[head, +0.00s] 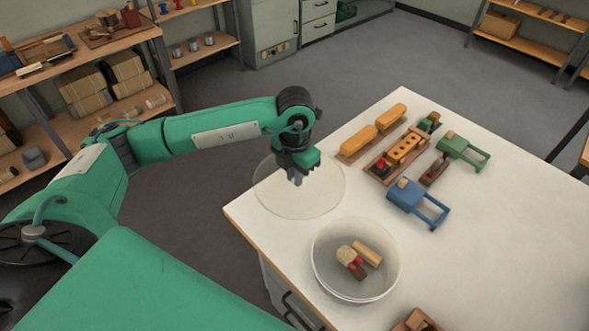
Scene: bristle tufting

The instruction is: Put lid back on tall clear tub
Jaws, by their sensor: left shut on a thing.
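The clear round lid (318,201) is held flat by my left gripper (296,181), which is shut on it near its middle. The lid overhangs the table's left edge, and the gap between it and the table is hard to judge. The tall clear tub (325,277) stands open on the table, nearer to me and to the right of the lid. Inside the tub lie a few small pieces in tan, brown and red. The lid and the tub are apart. My right gripper is not in view.
A wooden piece (416,320) sits at the bottom edge. The table's right part is clear.

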